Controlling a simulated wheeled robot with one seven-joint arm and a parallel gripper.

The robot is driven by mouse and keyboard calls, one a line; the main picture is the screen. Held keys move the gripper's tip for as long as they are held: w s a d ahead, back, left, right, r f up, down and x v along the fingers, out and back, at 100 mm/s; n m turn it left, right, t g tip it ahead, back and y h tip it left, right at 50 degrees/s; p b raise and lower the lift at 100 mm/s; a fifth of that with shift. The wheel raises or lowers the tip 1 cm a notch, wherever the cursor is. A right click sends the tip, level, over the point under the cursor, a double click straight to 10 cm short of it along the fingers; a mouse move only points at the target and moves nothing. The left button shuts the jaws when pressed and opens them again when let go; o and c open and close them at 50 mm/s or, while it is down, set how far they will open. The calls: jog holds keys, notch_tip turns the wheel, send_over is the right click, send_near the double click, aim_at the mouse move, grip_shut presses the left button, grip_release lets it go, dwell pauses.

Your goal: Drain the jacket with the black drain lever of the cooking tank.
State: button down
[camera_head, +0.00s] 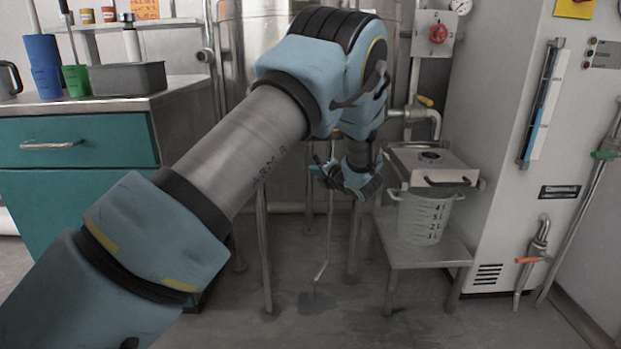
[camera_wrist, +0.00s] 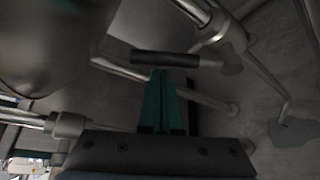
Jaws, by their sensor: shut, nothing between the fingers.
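The steel cooking tank (camera_head: 250,40) stands on legs behind my arm, which covers much of it. In the wrist view, its rounded underside (camera_wrist: 45,40) is dark at the upper left. The black drain lever (camera_wrist: 165,58) lies across the wrist view, on a metal valve fitting. My gripper (camera_wrist: 160,74) has its teal fingers together and empty, with the tips just below the lever in the picture. I cannot tell whether they touch it. In the head view, my gripper (camera_head: 318,168) is low beneath the tank, and the lever cannot be made out there.
A thin drain pipe (camera_head: 330,225) runs down towards a dark wet patch (camera_head: 317,301) on the floor. To the right, a graduated bucket (camera_head: 424,216) stands on a low steel table (camera_head: 400,254). A white cabinet (camera_head: 505,130) is farther right. Tank legs surround my gripper.

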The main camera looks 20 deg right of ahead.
jog(key=shift+s+d+r+m+t+y, duration=0.3)
jog(key=shift+d+r+m+t, duration=0.1)
jog(key=shift+d+m, duration=0.15)
dwell(0.6)
jog(key=d, duration=0.1)
jog(key=m+t, duration=0.1)
jog(key=s+d+m, duration=0.1)
jog(key=shift+s+d+r+t, duration=0.1)
jog(key=shift+d+r+t, duration=0.2)
jog(key=shift+d+r, duration=0.1)
dwell(0.4)
dwell(0.3)
